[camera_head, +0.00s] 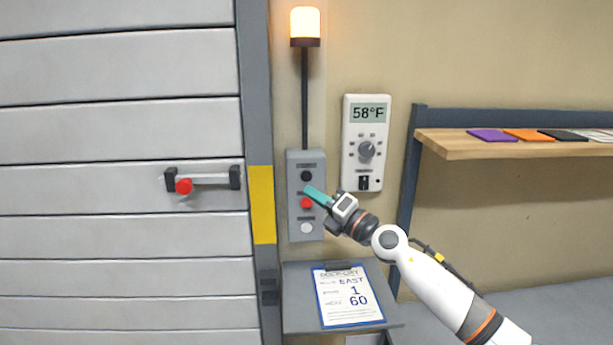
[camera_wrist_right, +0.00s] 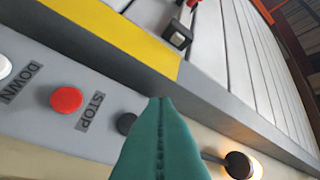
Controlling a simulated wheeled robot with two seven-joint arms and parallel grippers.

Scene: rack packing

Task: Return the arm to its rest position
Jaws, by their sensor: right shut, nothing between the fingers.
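My right gripper (camera_head: 315,195) is in front of the grey button box (camera_head: 293,230) on the wall. Its teal fingers are shut together with nothing between them. In the head view the fingertips lie beside the black top button (camera_head: 306,176) and above the red button (camera_head: 306,203). In the right wrist view the shut fingers (camera_wrist_right: 160,105) point up, the black button (camera_wrist_right: 126,123) shows at their left, and the red button (camera_wrist_right: 66,99) sits by the STOP label. I cannot tell whether the tips touch the box. My left gripper is not in view.
A closed slatted door (camera_head: 120,130) with a red-knobbed handle (camera_head: 184,186) fills the left. A lit amber lamp (camera_head: 305,25) is above the box. A thermostat (camera_head: 366,110) reads 58°F. A clipboard (camera_head: 348,295) lies on a grey ledge below. A wooden shelf (camera_head: 450,147) is at right.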

